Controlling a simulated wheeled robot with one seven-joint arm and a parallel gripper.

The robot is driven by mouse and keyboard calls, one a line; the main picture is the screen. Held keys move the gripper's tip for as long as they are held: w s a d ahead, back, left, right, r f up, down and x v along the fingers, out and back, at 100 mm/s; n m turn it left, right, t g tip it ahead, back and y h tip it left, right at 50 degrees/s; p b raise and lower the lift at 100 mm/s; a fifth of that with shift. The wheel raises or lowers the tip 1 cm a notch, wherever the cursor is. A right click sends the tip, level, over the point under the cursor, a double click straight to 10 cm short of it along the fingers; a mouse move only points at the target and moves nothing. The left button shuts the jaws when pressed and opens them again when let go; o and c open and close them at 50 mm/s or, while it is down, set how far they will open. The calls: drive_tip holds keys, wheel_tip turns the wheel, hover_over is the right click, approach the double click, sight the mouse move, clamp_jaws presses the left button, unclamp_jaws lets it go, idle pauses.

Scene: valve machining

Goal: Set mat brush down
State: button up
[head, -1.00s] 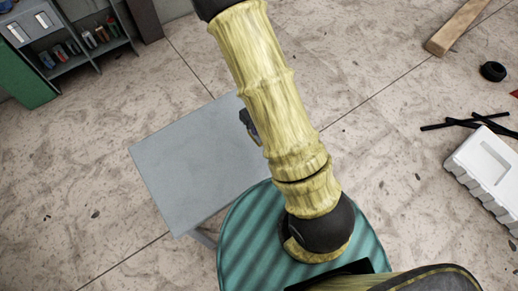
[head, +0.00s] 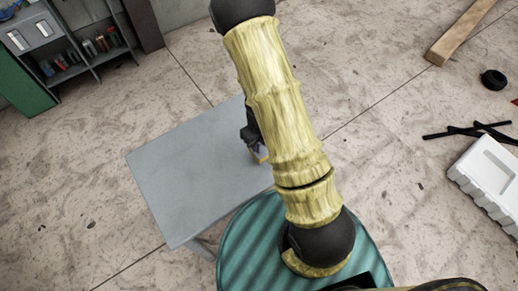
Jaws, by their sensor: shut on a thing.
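My gripper (head: 256,146) shows only in part beside my yellow-sleeved arm, over the right side of the grey table (head: 190,185). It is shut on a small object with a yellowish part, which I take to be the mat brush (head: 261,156). Most of the brush and the fingers are hidden by the arm or too small to make out. I cannot tell whether the brush touches the tabletop.
The rest of the visible tabletop is bare. A shelf unit (head: 75,70) with small bottles stands at upper left. On the floor at right lie a wooden beam (head: 462,32), a black ring (head: 493,79), black strips (head: 470,131) and a white box (head: 488,165).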

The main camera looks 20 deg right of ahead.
sight(259, 149)
drive_tip(key=shift+f+b, duration=1.15)
drive_tip(key=shift+f, duration=0.8)
clamp_jaws()
drive_tip(key=o, duration=1)
unclamp_jaws()
drive_tip(key=shift+r, duration=0.15)
wheel_tip(259, 149, up, 12)
drive_tip(key=p, duration=0.6)
